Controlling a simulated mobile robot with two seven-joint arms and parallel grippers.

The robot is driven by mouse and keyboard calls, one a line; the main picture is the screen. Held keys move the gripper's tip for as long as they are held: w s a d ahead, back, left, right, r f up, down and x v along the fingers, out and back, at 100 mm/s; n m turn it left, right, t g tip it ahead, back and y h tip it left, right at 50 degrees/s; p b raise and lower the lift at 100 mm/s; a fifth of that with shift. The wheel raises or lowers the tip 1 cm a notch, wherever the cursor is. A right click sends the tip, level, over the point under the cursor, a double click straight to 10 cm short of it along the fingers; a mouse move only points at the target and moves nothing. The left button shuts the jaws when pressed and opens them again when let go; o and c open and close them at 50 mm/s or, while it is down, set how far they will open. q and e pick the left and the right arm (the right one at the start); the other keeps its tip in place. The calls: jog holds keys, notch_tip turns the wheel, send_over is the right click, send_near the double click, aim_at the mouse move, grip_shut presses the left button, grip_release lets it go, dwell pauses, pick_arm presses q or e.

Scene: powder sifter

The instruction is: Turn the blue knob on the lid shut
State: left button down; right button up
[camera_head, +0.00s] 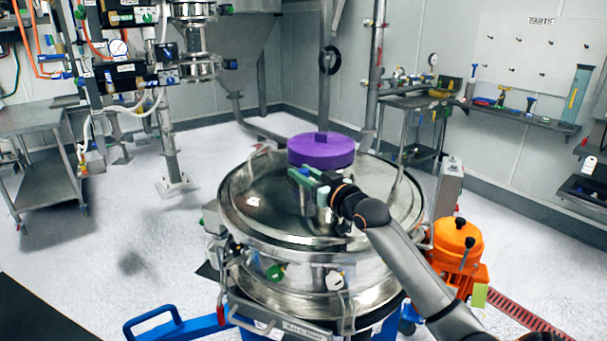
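The round steel lid (262,207) lies on top of the sifter drum (300,292). My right gripper (303,180), with green fingers, is over the lid, just in front of and below the purple cap. Its arm comes in from the lower right. Whether its fingers touch anything cannot be told. My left gripper is not in view.
An orange unit (458,246) stands right of the drum. A blue frame (175,328) is at the lower left. A steel table (30,122) stands at the left and a workbench (412,102) behind at the right. Open floor lies to the left.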

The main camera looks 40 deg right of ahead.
jog(key=o, duration=0.4)
jog(key=shift+o, duration=0.2)
jog(key=shift+m+h, duration=0.3)
jog(key=shift+h, duration=0.1)
